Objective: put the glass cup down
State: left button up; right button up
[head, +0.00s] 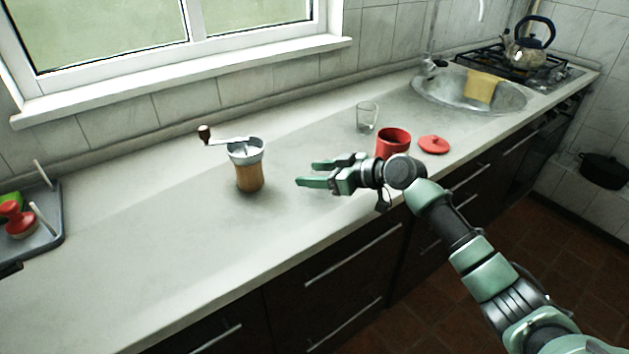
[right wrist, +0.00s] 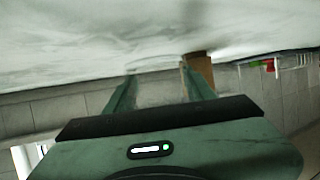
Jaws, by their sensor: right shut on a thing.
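My right gripper (head: 308,173) reaches in from the right, low over the middle of the counter, right of the coffee grinder. Its fingers are apart, shut on a clear glass cup. In the right wrist view the glass cup (right wrist: 158,88) shows faintly between the two fingers, its pale rim near their tips. In the head view I cannot make out its outline, nor whether it touches the counter. Another clear glass (head: 367,117) stands upright farther back, behind the red pot. My left gripper is not in view.
The wooden coffee grinder (head: 249,173) stands close left of the gripper. A red pot (head: 393,143) and its red lid (head: 433,145) are to the right, before the sink (head: 425,94). A grey tray (head: 52,236) is far left. The counter (head: 150,270) is clear at front left.

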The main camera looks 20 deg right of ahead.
notch_tip(320, 180, down, 2)
jog(key=shift+f, duration=0.15)
jog(key=shift+f, duration=0.1)
jog(key=o, duration=1.1)
jog(key=shift+f, duration=0.1)
jog(key=shift+c, duration=0.2)
jog(key=o, duration=0.4)
jog(key=shift+r, duration=0.2)
